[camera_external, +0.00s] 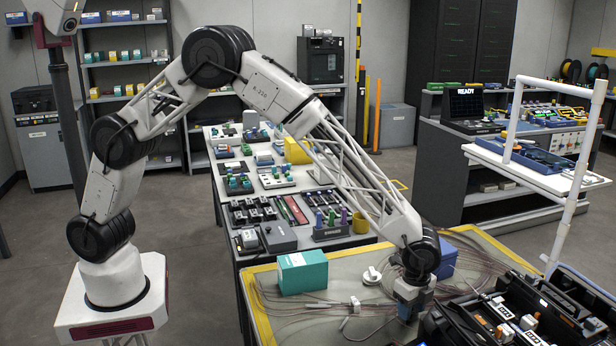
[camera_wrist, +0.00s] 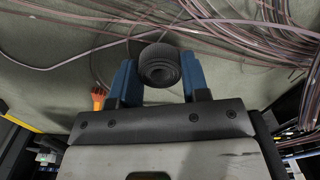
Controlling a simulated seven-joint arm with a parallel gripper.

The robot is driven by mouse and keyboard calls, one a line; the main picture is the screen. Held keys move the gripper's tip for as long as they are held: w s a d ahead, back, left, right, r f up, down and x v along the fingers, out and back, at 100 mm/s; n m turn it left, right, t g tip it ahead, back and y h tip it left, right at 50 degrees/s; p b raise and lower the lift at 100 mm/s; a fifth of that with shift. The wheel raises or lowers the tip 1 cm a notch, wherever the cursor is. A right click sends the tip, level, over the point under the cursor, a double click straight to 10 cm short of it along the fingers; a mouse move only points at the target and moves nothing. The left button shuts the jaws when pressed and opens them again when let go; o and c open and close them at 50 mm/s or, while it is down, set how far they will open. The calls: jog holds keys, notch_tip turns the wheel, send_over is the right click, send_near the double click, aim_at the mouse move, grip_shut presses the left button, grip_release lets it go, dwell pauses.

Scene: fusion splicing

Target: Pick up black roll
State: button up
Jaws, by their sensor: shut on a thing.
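The black roll (camera_wrist: 160,66) shows in the wrist view as a dark ribbed cylinder with a hollow centre. It sits between the two blue fingers of my gripper (camera_wrist: 160,82), which is shut on it. The mat and cables show behind the roll. In the external view my gripper (camera_external: 408,308) points down low over the near work table, beside the cables. The roll cannot be made out there; the gripper hides it or it is too small.
Thin cables (camera_external: 375,300) lie loosely over the yellow-edged table mat (camera_external: 265,325). A teal box (camera_external: 302,272), a white spool (camera_external: 372,275) and a blue box (camera_external: 446,258) stand around the gripper. An open black case (camera_external: 520,310) is close on the right. An orange-handled tool (camera_wrist: 98,98) lies left of the fingers.

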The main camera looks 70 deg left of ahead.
notch_tip(320, 180, up, 9)
dwell(0.5)
